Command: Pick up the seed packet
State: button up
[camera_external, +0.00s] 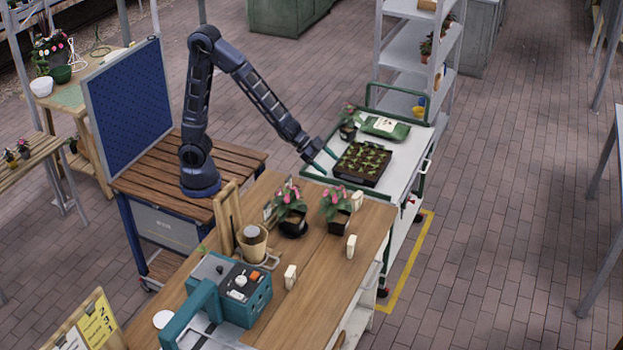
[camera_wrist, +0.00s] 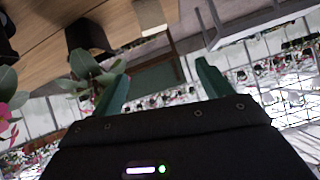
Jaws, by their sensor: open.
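I cannot tell for sure which thing is the seed packet. Several small cream upright pieces stand on the wooden workbench, one (camera_external: 351,246) near its right edge and one (camera_external: 290,276) nearer the green machine. A cream piece (camera_wrist: 150,14) also shows at the top of the wrist view. A green and white bag (camera_external: 386,127) lies on the cart, and it looks large for a packet.
Two pink-flowered pots (camera_external: 290,222) (camera_external: 335,203) stand on the workbench (camera_external: 330,285). A wooden holder with a tan pot (camera_external: 251,243) and a teal machine (camera_external: 232,290) are farther left. The seedling tray (camera_external: 363,163) sits on the cart (camera_external: 405,160). The bench's right front is mostly clear.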

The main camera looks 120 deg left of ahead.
aim_at(360, 198)
jog(key=w+f+h, duration=0.1)
jog(key=w+f, duration=0.1)
jog(key=f, duration=0.1)
jog(key=w+a+f+t+h, duration=0.1)
jog(key=w+f, duration=0.1)
jog(key=f, duration=0.1)
jog(key=w+f+t+h, duration=0.1)
jog(key=w+f, duration=0.1)
jog(key=f, duration=0.1)
jog(key=shift+w+a+f+m, duration=0.1)
jog(key=shift+a+f+m, duration=0.1)
jog(key=shift+f+m, duration=0.1)
jog(key=x, duration=1)
jog(key=shift+w+f, duration=0.1)
jog(key=shift+w, duration=0.25)
jog(key=c, duration=1.1)
jog(key=shift+o, duration=0.2)
notch_tip(360, 198, up, 20)
